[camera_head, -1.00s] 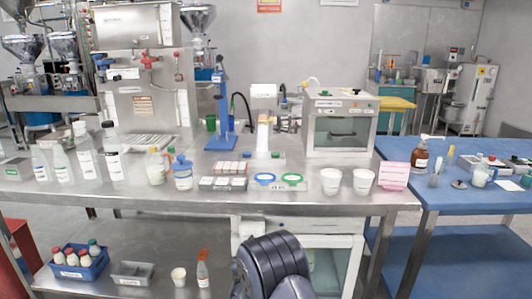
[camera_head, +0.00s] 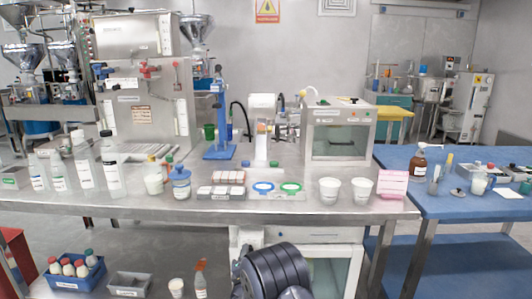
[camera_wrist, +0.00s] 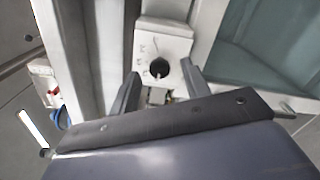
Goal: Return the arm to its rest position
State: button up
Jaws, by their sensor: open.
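My gripper (camera_wrist: 160,85) shows in the wrist view with its two dark fingers apart and nothing between them. Beyond the fingers is a white panel (camera_wrist: 152,45) with a dark round knob or hole. In the head view my dark, ribbed arm is at the bottom centre, in front of the steel table and the white cabinet beneath it. The gripper's fingers cannot be made out in the head view.
The steel table (camera_head: 150,206) holds bottles, two white cups (camera_head: 330,190), a blue stand (camera_head: 219,151) and a box-shaped machine (camera_head: 340,131). A white cabinet (camera_head: 330,262) stands under it. A blue table (camera_head: 450,200) is at the right. A blue crate (camera_head: 72,278) sits on the lower shelf.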

jog(key=s, duration=1)
jog(key=w, duration=1.1)
jog(key=m+b, duration=1)
jog(key=m, duration=1.3)
jog(key=shift+f, duration=0.1)
jog(key=shift+s, duration=0.1)
